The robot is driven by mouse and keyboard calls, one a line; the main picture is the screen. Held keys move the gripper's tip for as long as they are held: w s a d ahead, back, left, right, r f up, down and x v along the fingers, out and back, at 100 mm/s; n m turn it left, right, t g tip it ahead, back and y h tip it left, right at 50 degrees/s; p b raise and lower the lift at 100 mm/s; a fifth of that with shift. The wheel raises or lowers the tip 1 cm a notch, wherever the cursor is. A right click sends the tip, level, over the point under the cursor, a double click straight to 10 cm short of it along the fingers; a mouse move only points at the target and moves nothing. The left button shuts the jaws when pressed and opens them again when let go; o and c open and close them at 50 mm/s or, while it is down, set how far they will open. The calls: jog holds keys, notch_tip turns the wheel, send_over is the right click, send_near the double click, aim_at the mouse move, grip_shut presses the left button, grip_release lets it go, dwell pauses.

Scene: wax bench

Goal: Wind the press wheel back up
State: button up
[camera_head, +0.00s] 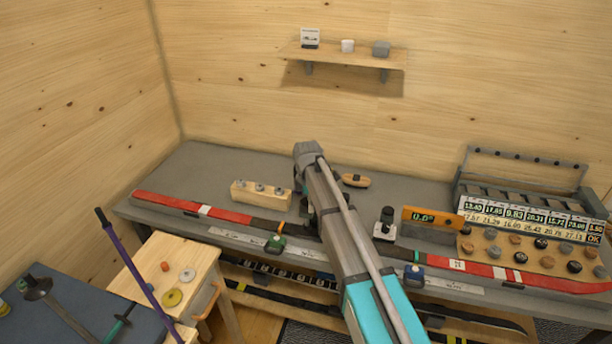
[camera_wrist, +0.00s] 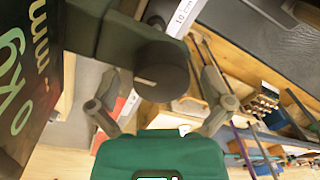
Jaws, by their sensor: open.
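In the wrist view a round dark knob with a pale mark (camera_wrist: 160,71), which looks like the press wheel, sits at the end of a dark grey arm-like block. My gripper (camera_wrist: 158,108) is open, its fingers spread left and right just below the knob. I see no contact with it. A bulky green block (camera_wrist: 160,157) fills the bottom and hides part of the fingers. A dark panel with green lettering, "mm" and "Ok" (camera_wrist: 22,85), stands close at the left. In the head view my own arm hides the gripper and the wheel.
The grey bench (camera_head: 205,162) carries red-tipped skis (camera_head: 165,202), a wooden block with knobs (camera_head: 260,195), an orange 0.0° gauge (camera_head: 433,218) and a rack with number displays (camera_head: 525,205). A small wooden side table (camera_head: 165,255) stands at the front left. A wall shelf (camera_head: 345,54) hangs behind.

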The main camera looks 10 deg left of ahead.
aim_at(306, 204)
jog(key=m, duration=1)
jog(key=shift+s+y, duration=0.15)
jog(key=shift+y, duration=0.25)
jog(key=m, duration=1)
jog(key=shift+s+t, duration=0.1)
jog(key=shift+t, duration=0.2)
jog(key=m, duration=1)
jog(key=shift+a+t, duration=0.15)
jog(key=shift+t, duration=0.15)
jog(key=m, duration=1.1)
jog(key=shift+a, duration=0.1)
notch_tip(306, 204, up, 14)
jog(key=p, duration=1.3)
jog(key=shift+s+f+p, duration=0.15)
jog(key=shift+s+p, duration=0.2)
jog(key=shift+s, duration=0.05)
